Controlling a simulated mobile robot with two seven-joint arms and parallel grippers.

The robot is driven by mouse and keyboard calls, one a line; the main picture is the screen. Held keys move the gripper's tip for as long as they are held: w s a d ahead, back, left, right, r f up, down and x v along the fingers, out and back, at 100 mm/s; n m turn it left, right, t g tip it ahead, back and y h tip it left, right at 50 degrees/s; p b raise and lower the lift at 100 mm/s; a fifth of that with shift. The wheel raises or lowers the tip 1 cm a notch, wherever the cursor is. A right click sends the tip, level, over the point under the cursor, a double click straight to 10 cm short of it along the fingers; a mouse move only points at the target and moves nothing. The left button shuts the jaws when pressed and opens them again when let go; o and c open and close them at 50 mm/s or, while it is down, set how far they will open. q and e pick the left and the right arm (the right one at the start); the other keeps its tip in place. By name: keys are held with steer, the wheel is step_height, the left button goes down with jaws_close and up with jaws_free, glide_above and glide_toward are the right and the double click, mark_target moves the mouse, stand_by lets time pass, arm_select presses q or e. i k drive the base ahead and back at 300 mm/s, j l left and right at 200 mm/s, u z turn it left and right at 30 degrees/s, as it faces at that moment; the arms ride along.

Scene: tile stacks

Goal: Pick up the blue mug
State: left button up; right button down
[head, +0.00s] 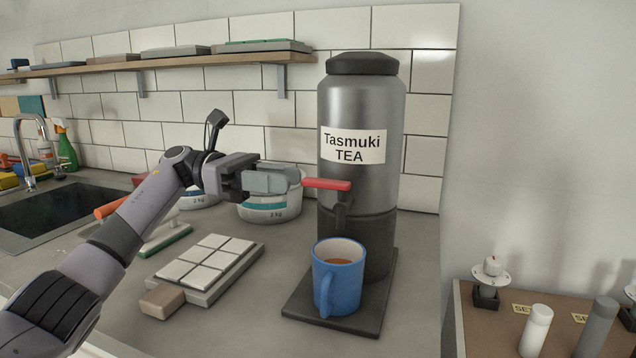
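The blue mug (340,287) stands upright on the dark base plate of the tea dispenser, under its tap. It holds brown liquid, and its handle faces the front left. The tall grey dispenser (362,105) is labelled "Tasmuki TEA" and has a red tap lever (327,184). My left gripper (291,180) is up and left of the mug, apart from it, with its fingertips at the left end of the red lever. I cannot tell whether the fingers touch the lever or how far apart they are. My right gripper is out of view.
A tile stack on a board (205,265) and a brown block (162,301) lie left of the mug. White tubs (268,208) stand behind my gripper. A sink (50,210) is far left. A lower brown table (550,318) with shakers stands right.

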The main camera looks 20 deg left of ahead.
mark_target(338, 262)
steer(key=k, duration=1)
